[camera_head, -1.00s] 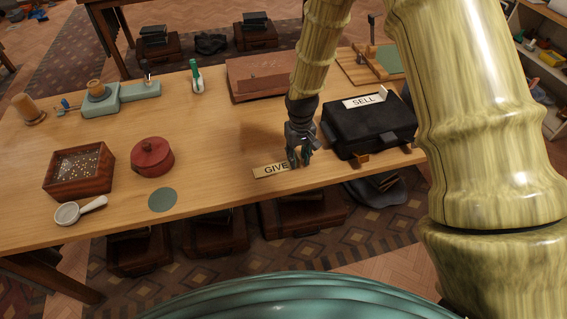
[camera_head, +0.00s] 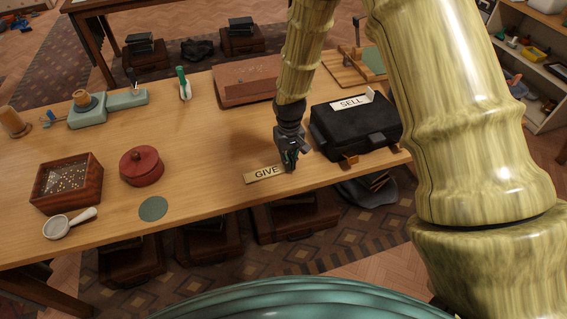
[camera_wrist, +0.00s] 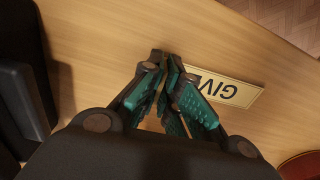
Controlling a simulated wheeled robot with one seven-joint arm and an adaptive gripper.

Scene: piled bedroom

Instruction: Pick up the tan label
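The tan label (camera_head: 265,174) reads "GIVE" in dark letters and lies near the front edge of the wooden table. It also shows in the wrist view (camera_wrist: 232,91), upside down, with one end hidden behind my fingers. My gripper (camera_head: 289,167) is at the label's right end in the head view, pointing down at table height. In the wrist view the fingertips (camera_wrist: 166,62) come together at the label's hidden end, and they look shut on it. The exact contact is hidden. The label shows no clear lift off the table.
A black case (camera_head: 355,128) with a white "SELL" label (camera_head: 349,102) stands close to the right of my gripper. A red lidded pot (camera_head: 141,167), a green disc (camera_head: 153,208) and a wooden bead box (camera_head: 66,184) are at left. Bare tabletop lies behind the label.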

